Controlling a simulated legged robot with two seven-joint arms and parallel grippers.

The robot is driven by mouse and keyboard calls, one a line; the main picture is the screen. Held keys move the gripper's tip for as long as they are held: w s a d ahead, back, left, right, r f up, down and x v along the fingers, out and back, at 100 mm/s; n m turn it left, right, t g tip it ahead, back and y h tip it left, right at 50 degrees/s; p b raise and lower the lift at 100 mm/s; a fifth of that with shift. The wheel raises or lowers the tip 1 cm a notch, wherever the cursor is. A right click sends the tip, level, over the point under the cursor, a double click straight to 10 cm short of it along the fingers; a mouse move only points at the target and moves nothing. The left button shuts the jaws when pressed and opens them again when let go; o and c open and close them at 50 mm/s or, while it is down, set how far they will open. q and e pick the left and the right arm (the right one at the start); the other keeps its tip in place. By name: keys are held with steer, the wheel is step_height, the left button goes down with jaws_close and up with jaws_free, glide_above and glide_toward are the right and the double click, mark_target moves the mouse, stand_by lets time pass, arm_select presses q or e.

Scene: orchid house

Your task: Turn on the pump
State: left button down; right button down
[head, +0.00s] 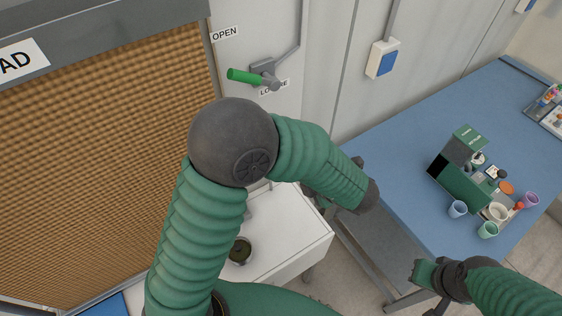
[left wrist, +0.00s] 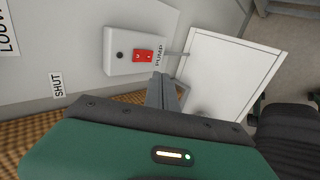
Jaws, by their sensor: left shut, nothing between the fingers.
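The pump switch is a white box (left wrist: 132,50) on the pale wall in the left wrist view, with a red rocker (left wrist: 143,56) and a PUMP label beside it. A small dark round spot is left of the rocker. My left gripper (left wrist: 163,92) is shut and empty, its fingers just below the box in the picture; I cannot tell whether they touch it. In the head view my left arm crosses the middle and hides the switch and most of that gripper. Part of my right arm shows at the lower right; its finger state is unclear.
A green-handled lever (head: 245,76) sits on the wall between OPEN and LOUVRE labels, beside a brown mesh pad (head: 100,150). A white cabinet (head: 295,235) stands under my left arm. A blue table (head: 390,150) with cups and a green box (head: 460,185) is right. A blue-fronted wall box (head: 383,60) hangs above.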

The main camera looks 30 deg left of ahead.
arm_select(q)
steer(key=a+r+p+x, duration=0.1)
steer(key=x, duration=1)
steer(key=shift+w+a+r, duration=0.15)
steer(key=shift+w+a, duration=0.25)
steer(key=shift+w, duration=0.1)
steer(key=shift+w, duration=0.1)
steer(key=shift+a+r+p, duration=0.15)
steer(key=shift+r+p, duration=0.65)
steer(key=shift+p, duration=0.2)
